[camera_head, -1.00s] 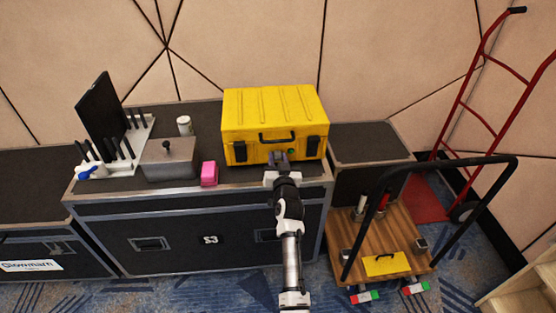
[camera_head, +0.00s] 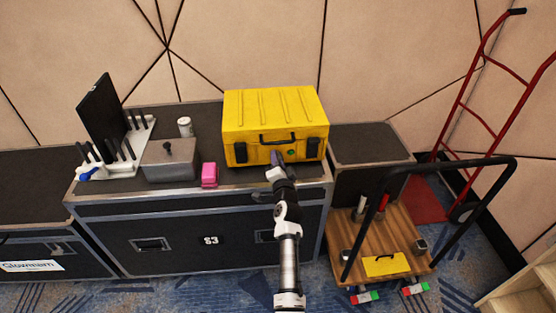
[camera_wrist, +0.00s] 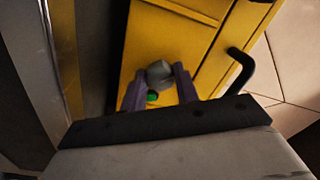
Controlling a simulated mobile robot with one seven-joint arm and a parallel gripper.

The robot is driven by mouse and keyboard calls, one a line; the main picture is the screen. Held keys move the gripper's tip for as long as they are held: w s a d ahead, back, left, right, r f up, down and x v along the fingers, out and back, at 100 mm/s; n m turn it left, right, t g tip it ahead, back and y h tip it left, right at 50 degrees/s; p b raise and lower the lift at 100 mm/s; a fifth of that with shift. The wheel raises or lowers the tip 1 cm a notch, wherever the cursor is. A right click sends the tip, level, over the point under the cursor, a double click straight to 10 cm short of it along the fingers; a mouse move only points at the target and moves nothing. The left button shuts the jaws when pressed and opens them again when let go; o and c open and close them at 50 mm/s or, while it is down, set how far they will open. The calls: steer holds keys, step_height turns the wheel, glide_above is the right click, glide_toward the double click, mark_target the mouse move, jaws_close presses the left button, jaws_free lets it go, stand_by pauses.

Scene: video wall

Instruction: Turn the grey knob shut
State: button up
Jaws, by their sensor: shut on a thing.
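The grey knob (camera_wrist: 159,73) is on the front of the yellow case (camera_head: 272,108). In the wrist view it sits between the two purple-grey fingertips of my gripper (camera_wrist: 163,80), which is shut on it. A green mark (camera_wrist: 152,97) shows beside the knob; it is also a small green spot in the head view (camera_head: 291,152). In the head view my gripper (camera_head: 277,158) is at the lower front of the case and hides the knob. The case's black handle (camera_wrist: 240,70) is at the right in the wrist view.
The case stands on a black flight case (camera_head: 120,205). To its left are a pink block (camera_head: 209,174), a grey lidded box (camera_head: 170,160), a can (camera_head: 185,126) and a white rack (camera_head: 131,157). A wooden cart (camera_head: 400,232) and a red hand truck (camera_head: 470,90) stand right.

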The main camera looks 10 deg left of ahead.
steer(key=m+p, duration=0.1)
steer(key=m, duration=0.3)
steer(key=shift+m, duration=0.3)
steer(key=shift+m+h+p, duration=0.3)
steer(key=shift+m+p, duration=0.4)
steer(key=shift+m, duration=1)
steer(key=o, duration=1)
steer(key=shift+c, duration=0.2)
